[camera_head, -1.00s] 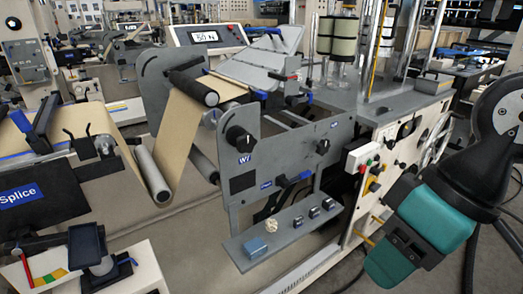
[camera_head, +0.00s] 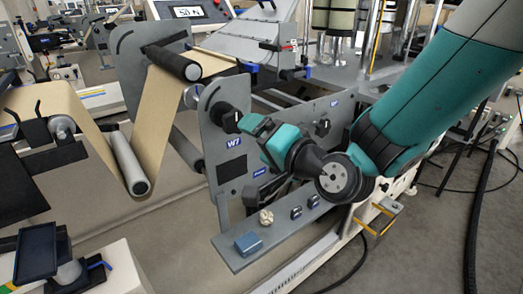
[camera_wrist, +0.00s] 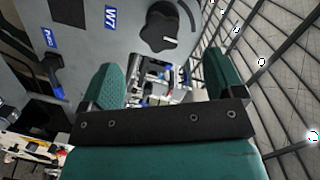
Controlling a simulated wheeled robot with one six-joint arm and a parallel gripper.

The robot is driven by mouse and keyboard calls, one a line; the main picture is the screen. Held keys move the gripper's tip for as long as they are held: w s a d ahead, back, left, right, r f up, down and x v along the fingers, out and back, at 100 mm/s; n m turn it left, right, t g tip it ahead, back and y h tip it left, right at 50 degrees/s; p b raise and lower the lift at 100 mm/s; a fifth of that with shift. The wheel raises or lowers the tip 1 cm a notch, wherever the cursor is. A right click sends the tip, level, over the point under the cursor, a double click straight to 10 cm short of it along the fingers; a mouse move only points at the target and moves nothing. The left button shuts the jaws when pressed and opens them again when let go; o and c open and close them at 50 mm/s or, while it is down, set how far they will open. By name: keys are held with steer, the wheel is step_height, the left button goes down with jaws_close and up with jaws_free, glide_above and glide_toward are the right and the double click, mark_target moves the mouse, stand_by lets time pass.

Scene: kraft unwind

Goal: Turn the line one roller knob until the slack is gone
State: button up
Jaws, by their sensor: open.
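The brown kraft web (camera_head: 165,110) runs from the upper black roller down in a deep dip at the lower grey roller (camera_head: 128,163), then up to the left. My gripper (camera_head: 258,130) is just right of the knob, with its teal fingers apart. In the wrist view, nothing is between the fingers (camera_wrist: 163,80). The knob is not between them.
A second black knob (camera_head: 323,127) is on the machine frame to the right. A grey ledge (camera_head: 262,240) below my gripper holds a blue block (camera_head: 248,243), a pale knob (camera_head: 266,217) and small switches. A dark tablet-like stand (camera_head: 38,255) is at the lower left.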

mark_target(236, 122)
steer(key=shift+m+t, duration=0.7)
steer(key=shift+t, duration=0.2)
steer(key=p+x, duration=0.3)
steer(key=p, duration=0.1)
steer(key=p+x, duration=0.4)
steer(key=p, duration=0.1)
steer(key=shift+w+d, duration=0.1)
steer(key=shift+w, duration=0.35)
steer(key=p+x, duration=0.2)
steer(key=p, duration=0.1)
steer(key=shift+w+f+p, duration=0.15)
steer(key=shift+w+p, duration=0.05)
steer(key=shift+p, duration=0.1)
steer(key=shift+w+a+f+p, duration=0.2)
steer(key=shift+a+p, duration=0.05)
steer(key=shift+p, duration=0.05)
steer(key=shift+c, duration=0.2)
